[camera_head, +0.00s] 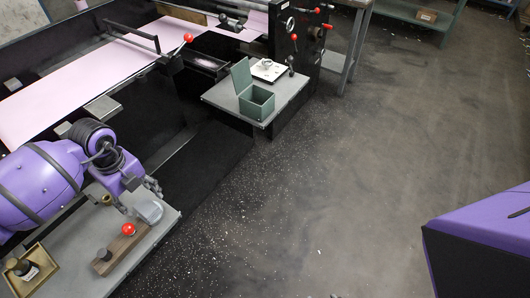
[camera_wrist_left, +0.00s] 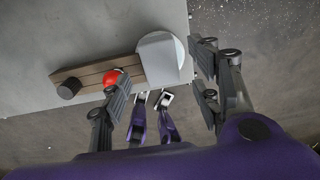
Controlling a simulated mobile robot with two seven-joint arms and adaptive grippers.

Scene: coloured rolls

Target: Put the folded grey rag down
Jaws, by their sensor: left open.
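The folded grey rag (camera_head: 149,211) lies at the edge of the grey side table (camera_head: 75,240), beside a wooden bar. In the left wrist view the rag (camera_wrist_left: 158,57) is a pale grey folded piece partly covering a white round thing (camera_wrist_left: 181,52). My left gripper (camera_head: 152,187) is just above and behind the rag in the head view.
The wooden bar (camera_head: 122,251) carries a red ball (camera_head: 128,229) and a dark knob (camera_head: 103,254), close to the rag. A brass-coloured tray (camera_head: 51,265) with a dark bottle stands farther left. A machine with a green open box (camera_head: 257,103) stands beyond.

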